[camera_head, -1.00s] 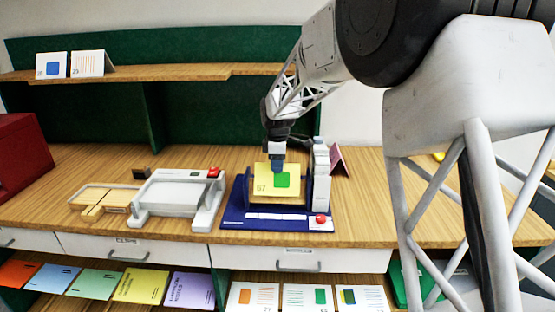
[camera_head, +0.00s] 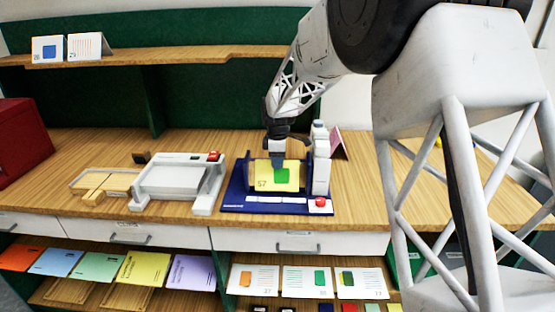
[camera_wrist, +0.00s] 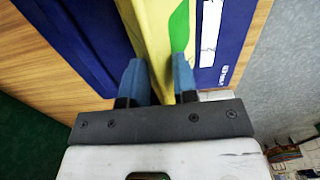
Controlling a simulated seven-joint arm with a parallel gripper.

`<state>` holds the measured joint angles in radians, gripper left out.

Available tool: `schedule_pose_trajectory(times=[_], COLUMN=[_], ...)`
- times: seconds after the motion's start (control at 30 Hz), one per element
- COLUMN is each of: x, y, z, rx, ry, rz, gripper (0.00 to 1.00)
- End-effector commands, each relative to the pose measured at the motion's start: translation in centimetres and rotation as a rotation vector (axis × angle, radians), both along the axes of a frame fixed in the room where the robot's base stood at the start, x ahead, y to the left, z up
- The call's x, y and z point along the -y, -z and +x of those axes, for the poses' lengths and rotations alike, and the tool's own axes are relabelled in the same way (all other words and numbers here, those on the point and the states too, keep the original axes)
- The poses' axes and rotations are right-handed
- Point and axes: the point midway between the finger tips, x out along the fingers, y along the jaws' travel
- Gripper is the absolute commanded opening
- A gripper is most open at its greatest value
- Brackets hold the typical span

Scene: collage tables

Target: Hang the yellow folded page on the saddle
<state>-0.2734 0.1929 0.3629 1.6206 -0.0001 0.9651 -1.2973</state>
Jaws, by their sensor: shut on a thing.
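The yellow folded page (camera_head: 264,178), marked 57 with a green patch, is in my gripper (camera_head: 278,163) at the blue-based machine (camera_head: 234,195). In the wrist view, the blue fingers (camera_wrist: 160,80) are shut on the fold of the yellow page (camera_wrist: 152,22), one on each side. The page hangs upright over the middle of the blue base, between its uprights. The saddle is hidden behind or under the page, so I cannot tell whether the page touches it.
A white column (camera_head: 321,170) and a red button (camera_head: 320,202) stand at the machine's right side. A pink folded card (camera_head: 337,143) is behind it. A white press-like device (camera_head: 178,183) and a wooden tray (camera_head: 95,182) are to the left. Coloured pages lie on the shelf below.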

Motion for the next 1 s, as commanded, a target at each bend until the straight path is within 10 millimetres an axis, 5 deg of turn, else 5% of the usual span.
schedule_pose_trajectory(times=[0.2, 0.23, 0.4, 1.0], x=[0.0, 0.0, 0.0, 0.0], y=[0.0, 0.0, 0.0, -1.2], z=[0.0, 0.0, 0.0, 0.0], rx=[0.000, 0.000, 0.000, 0.001], ry=[0.000, 0.000, 0.000, 0.000], rz=[0.000, 0.000, 0.000, 0.000], gripper=[0.15, 0.30, 0.56, 0.56])
